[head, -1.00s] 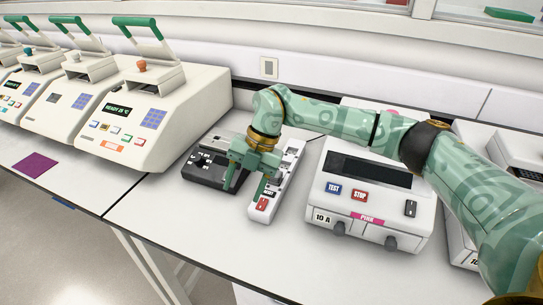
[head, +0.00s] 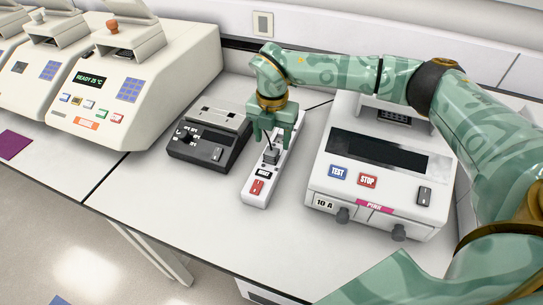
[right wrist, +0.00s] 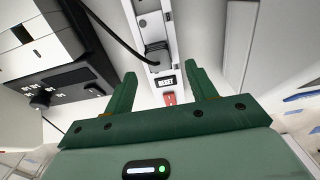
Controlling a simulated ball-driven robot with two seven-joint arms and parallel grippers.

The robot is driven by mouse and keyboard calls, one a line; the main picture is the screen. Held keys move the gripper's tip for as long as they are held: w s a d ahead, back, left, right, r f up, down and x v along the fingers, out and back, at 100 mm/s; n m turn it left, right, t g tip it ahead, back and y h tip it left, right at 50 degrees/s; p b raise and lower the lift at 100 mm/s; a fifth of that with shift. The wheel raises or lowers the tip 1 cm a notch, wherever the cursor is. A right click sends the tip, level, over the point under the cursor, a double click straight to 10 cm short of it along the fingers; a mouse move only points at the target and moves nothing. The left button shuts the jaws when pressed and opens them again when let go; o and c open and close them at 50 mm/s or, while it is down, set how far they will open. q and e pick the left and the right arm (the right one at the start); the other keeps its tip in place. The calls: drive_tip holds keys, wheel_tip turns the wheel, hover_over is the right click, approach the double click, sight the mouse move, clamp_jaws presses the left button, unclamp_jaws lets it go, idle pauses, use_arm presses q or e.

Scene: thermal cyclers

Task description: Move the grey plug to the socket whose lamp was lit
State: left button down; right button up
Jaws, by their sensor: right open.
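The grey plug (head: 270,155) sits on the white socket strip (head: 256,188), with its dark cable attached. It also shows in the right wrist view (right wrist: 156,48), above the strip's RESET label and red switch. My right gripper (head: 271,138) is over the strip by the plug. In the right wrist view the fingers (right wrist: 162,84) are apart with nothing between their tips, and the plug lies beyond them. I cannot tell whether they touch it in the head view. The sockets behind the gripper are partly hidden, and I see no lit lamp. My left gripper is out of view.
A black control box (head: 208,140) stands close left of the strip. A white device with TEST and STOP buttons (head: 378,180) stands close right. Thermal cyclers (head: 140,95) line the left. The bench front (head: 210,220) is clear.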

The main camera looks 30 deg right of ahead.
sight(272, 150)
drive_tip(key=shift+a+f, duration=0.1)
drive_tip(key=shift+f, duration=0.45)
wheel_tip(272, 150, down, 4)
drive_tip(key=shift+w+f+b, duration=0.1)
drive_tip(key=shift+f+b, duration=0.1)
drive_tip(key=shift+b, duration=0.1)
drive_tip(key=c, duration=1.1)
drive_tip(key=shift+o, duration=0.2)
drive_tip(key=shift+r, duration=0.15)
